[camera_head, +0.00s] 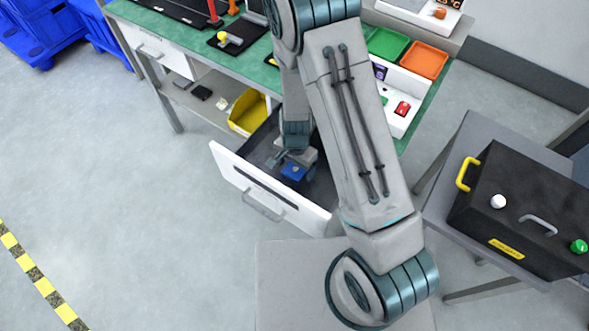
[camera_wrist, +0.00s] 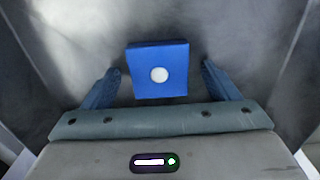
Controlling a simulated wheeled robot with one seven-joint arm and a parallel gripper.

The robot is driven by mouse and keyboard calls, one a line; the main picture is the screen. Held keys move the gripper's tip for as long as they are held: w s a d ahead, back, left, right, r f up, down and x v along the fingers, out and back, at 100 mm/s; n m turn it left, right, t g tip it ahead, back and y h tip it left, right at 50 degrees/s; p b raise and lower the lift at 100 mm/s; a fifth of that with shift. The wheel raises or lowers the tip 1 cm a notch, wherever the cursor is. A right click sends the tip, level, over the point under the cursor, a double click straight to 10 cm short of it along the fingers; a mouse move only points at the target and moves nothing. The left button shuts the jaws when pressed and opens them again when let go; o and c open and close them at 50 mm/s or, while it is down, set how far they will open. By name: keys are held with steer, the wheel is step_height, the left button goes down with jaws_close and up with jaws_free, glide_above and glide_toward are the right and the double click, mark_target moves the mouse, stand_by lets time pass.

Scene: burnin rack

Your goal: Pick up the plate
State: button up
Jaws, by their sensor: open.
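The plate (camera_wrist: 158,86) appears to be the blue, square-faced piece with a white round spot. It lies in the open drawer (camera_head: 232,168) and shows as a small blue patch (camera_head: 293,172) in the head view. My gripper (camera_wrist: 160,72) is open, with one blue finger left of the plate and one right of it. A gap shows between each finger and the plate in the wrist view. My gripper (camera_head: 288,160) is down inside the drawer in the head view, partly hidden by my arm. I cannot tell its exact height over the plate.
The drawer's walls stand around my gripper. A green-topped workbench (camera_head: 180,36) is above it, with a yellow bin (camera_head: 248,112) on the shelf at left. A black box (camera_head: 530,205) stands on a side table at right. Open floor lies at left.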

steer(key=c, duration=1.1)
steer(key=shift+c, duration=0.2)
